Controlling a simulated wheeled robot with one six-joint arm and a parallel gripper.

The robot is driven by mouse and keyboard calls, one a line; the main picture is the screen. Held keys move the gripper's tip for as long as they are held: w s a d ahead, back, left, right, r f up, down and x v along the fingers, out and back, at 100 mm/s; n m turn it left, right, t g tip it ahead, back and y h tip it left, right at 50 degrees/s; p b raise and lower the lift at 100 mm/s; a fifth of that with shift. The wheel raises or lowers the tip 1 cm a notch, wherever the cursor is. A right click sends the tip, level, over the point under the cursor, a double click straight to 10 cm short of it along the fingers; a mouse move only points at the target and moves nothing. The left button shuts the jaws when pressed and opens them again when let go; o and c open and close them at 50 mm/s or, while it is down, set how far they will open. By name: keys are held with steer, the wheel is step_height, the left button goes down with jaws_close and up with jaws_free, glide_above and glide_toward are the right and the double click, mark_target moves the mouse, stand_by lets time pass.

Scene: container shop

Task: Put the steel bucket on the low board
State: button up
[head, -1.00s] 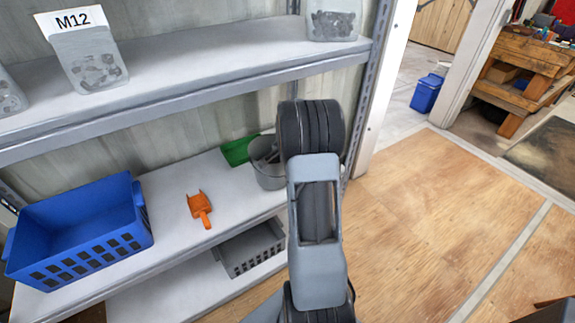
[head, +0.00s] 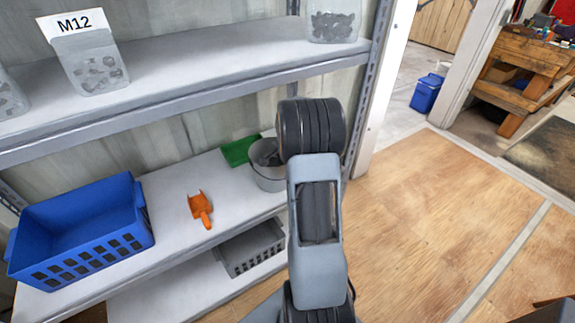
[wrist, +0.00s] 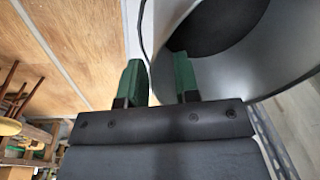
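The steel bucket (head: 268,180) stands on the shelf board (head: 170,213) at mid height, near its right end. My arm hides its right side in the head view. In the wrist view the bucket (wrist: 285,70) fills the upper right, showing its grey inner wall, dark bottom and thin wire handle. My gripper (wrist: 158,82) is open, with its two green fingers apart. The right finger overlaps the bucket's near wall and the left one is outside it. I cannot tell whether they touch. A lower board (head: 150,300) shows beneath, partly cut off by the frame.
A blue crate (head: 80,240), an orange scoop (head: 200,209) and a green dustpan-like piece (head: 238,150) share the bucket's board. A grey crate (head: 250,252) stands on the lower board, with bare surface left of it. A shelf post (head: 368,100) stands close right.

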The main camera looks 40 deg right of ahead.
step_height(320, 180, up, 7)
steer(key=shift+s+a, duration=0.3)
steer(key=shift+s, duration=0.15)
stand_by(0.5)
steer(key=s+a+r+n+p, duration=0.1)
steer(key=s+a+r+n, duration=0.2)
steer(key=a, duration=0.6)
steer(key=s+a+r+n+t+p, duration=0.1)
steer(key=s+a+r+n+p, duration=0.1)
steer(key=s+a+r+n, duration=0.2)
steer(key=s+a+r+n+t+p, duration=0.1)
steer(key=s+a+r+n, duration=0.2)
steer(key=s+a+n, duration=0.5)
steer(key=a+n, duration=0.1)
steer(key=a, duration=0.4)
steer(key=shift+s+a+r+y, duration=0.25)
steer(key=shift+s+a+y, duration=0.1)
steer(key=shift+y, duration=0.05)
